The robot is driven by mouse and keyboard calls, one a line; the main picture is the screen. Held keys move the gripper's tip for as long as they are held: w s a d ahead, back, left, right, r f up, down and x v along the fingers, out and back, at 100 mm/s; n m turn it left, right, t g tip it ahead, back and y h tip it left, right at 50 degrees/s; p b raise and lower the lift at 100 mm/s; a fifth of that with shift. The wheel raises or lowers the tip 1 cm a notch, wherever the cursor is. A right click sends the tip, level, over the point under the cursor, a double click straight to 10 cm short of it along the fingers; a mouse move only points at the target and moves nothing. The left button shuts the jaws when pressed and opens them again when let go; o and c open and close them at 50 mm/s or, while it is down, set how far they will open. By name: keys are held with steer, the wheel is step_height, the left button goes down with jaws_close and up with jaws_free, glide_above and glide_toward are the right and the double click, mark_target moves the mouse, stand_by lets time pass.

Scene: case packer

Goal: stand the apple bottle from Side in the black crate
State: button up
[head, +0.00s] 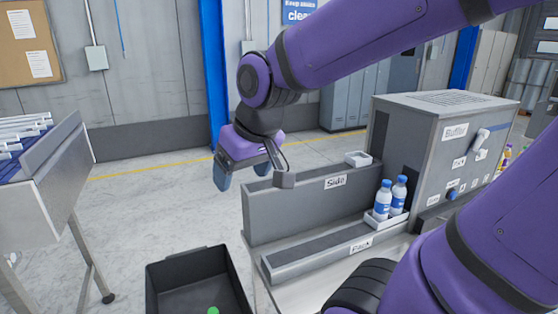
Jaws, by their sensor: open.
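My gripper (246,172) hangs open above the floor, beside the left end of the grey housing labelled Side (300,207). No bottle shows between its fingers. I see no apple bottle in Side; its inside is mostly hidden by its front wall. The black crate (235,288) stands low at the bottom of the view, below my gripper and cut off by the frame edge. A small green round thing (213,310) shows inside the crate; I cannot tell what it is.
Two blue-capped bottles (383,200) (399,195) stand in a white holder at the right end of the lane labelled Pack (310,258). The grey Buffer cabinet (440,150) stands behind them. A roller conveyor (45,165) is at the left. Open floor lies between.

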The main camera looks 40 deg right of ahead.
steer(key=s+d+r, duration=0.1)
steer(key=s+r, duration=0.3)
steer(key=s, duration=0.3)
steer(key=shift+s+d+t+h, duration=0.3)
steer(key=shift+s, duration=0.1)
stand_by(0.6)
